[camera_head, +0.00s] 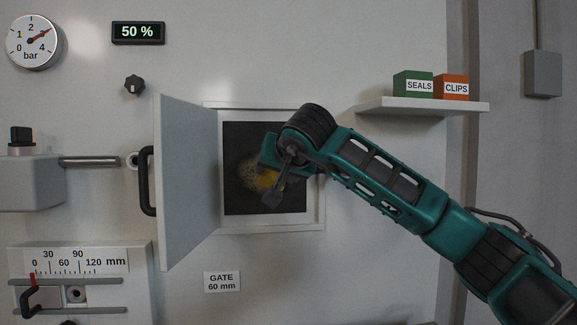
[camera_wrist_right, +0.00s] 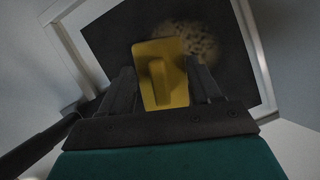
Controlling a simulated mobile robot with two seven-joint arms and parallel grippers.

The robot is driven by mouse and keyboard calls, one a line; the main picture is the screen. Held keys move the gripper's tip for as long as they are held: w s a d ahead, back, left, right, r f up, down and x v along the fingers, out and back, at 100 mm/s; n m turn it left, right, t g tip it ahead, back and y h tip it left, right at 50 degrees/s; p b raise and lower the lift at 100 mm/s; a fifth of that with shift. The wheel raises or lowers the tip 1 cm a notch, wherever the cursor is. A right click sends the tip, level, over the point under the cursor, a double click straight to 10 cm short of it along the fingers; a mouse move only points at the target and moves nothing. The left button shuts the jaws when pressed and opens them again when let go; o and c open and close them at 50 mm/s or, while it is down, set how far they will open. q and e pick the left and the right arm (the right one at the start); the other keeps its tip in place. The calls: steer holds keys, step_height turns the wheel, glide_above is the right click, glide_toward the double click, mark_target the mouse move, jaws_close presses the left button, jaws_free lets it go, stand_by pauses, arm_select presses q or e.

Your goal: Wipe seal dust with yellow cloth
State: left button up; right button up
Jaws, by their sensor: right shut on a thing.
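My right gripper (camera_wrist_right: 164,90) is shut on the yellow cloth (camera_wrist_right: 160,72), a flat yellow piece with a raised grip held between the fingers. In the head view my right gripper (camera_head: 272,180) reaches into the open hatch, and the cloth is mostly hidden behind it. The seal dust (camera_head: 250,172) shows as a speckled tan patch on the dark panel inside the hatch. In the wrist view the dust (camera_wrist_right: 203,45) lies beside and above the cloth's right edge; whether the cloth touches the panel cannot be told. My left gripper is not in view.
The hatch door (camera_head: 188,180) stands open to the left, with a black handle (camera_head: 148,181). A light frame (camera_head: 265,229) surrounds the opening. A shelf (camera_head: 425,106) at right holds a green SEALS box (camera_head: 412,84) and an orange CLIPS box (camera_head: 451,88).

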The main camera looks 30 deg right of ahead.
steer(key=shift+w+a+p, duration=0.25)
steer(key=shift+a+p, duration=0.1)
steer(key=shift+a, duration=0.65)
steer(key=shift+w+a+p, duration=0.2)
steer(key=shift+a+p, duration=0.1)
steer(key=shift+a, duration=0.65)
steer(key=shift+w+a+p, duration=0.3)
steer(key=shift+a+p, duration=0.1)
steer(key=shift+a, duration=0.45)
steer(key=shift+w+a+p, duration=0.3)
steer(key=shift+a+p, duration=0.05)
steer(key=shift+a, duration=0.45)
steer(key=shift+r+p, duration=0.6)
steer(key=shift+r, duration=0.3)
steer(key=shift+s+d+f, duration=0.15)
steer(key=shift+s+d, duration=0.05)
steer(key=shift+d, duration=0.35)
steer(key=shift+s+d+b, duration=0.25)
steer(key=shift+d, duration=0.35)
steer(key=shift+s+d+b, duration=0.2)
steer(key=shift+d, duration=0.4)
steer(key=shift+d, duration=0.1)
steer(key=s+d, duration=0.1)
steer(key=d, duration=0.6)
steer(key=shift+s+d, duration=0.15)
steer(key=shift+s, duration=0.25)
